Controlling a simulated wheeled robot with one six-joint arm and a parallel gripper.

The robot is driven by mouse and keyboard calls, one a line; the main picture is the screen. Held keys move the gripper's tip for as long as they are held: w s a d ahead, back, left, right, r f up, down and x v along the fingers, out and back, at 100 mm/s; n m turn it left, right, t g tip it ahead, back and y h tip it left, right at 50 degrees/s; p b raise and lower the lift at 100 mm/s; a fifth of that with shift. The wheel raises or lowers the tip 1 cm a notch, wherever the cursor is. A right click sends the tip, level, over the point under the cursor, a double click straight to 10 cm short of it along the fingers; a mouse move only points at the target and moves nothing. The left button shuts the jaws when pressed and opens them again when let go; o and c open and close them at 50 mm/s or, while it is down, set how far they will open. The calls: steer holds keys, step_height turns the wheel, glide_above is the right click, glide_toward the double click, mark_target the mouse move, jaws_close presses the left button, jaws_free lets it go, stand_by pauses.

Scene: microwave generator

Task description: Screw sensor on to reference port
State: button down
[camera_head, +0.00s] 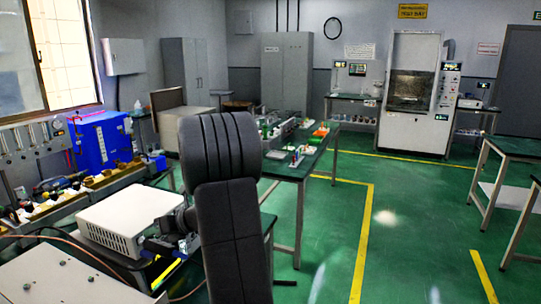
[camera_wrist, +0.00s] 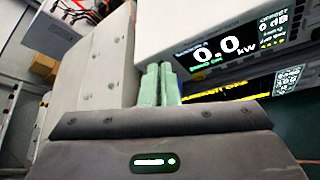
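In the wrist view, the two pale green fingers of my gripper (camera_wrist: 159,84) stand side by side with no clear gap. I see nothing held between them. They are beside a white instrument (camera_wrist: 170,22) whose dark display (camera_wrist: 215,48) reads 0.0 kW, with "offset 0 dB" at its right. In the head view, a white box (camera_head: 130,218) sits on the left bench, with my dark arm in front and to its right. My gripper's tips are not clear there. I cannot make out the sensor or the reference port in either view.
A second screen with yellow text (camera_wrist: 230,92) is below the display. A light grey panel (camera_wrist: 95,75) is left of my fingers. Blue equipment (camera_head: 102,140) and several small parts crowd the left bench. A green-topped table (camera_head: 290,168) is behind my arm. Open floor (camera_head: 400,215) is at right.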

steer(key=shift+w+d+f+p, duration=0.15)
steer(key=shift+f+p, duration=0.35)
steer(key=shift+p, duration=0.2)
stand_by(0.4)
steer(key=shift+w+r, duration=0.1)
steer(key=shift+r, duration=0.05)
steer(key=s+d+p, duration=0.1)
steer(key=d+p, duration=0.1)
steer(key=d, duration=0.3)
steer(key=shift+s+d+r, duration=0.3)
steer(key=shift+s+d, duration=0.05)
steer(key=shift+s, duration=0.05)
stand_by(0.4)
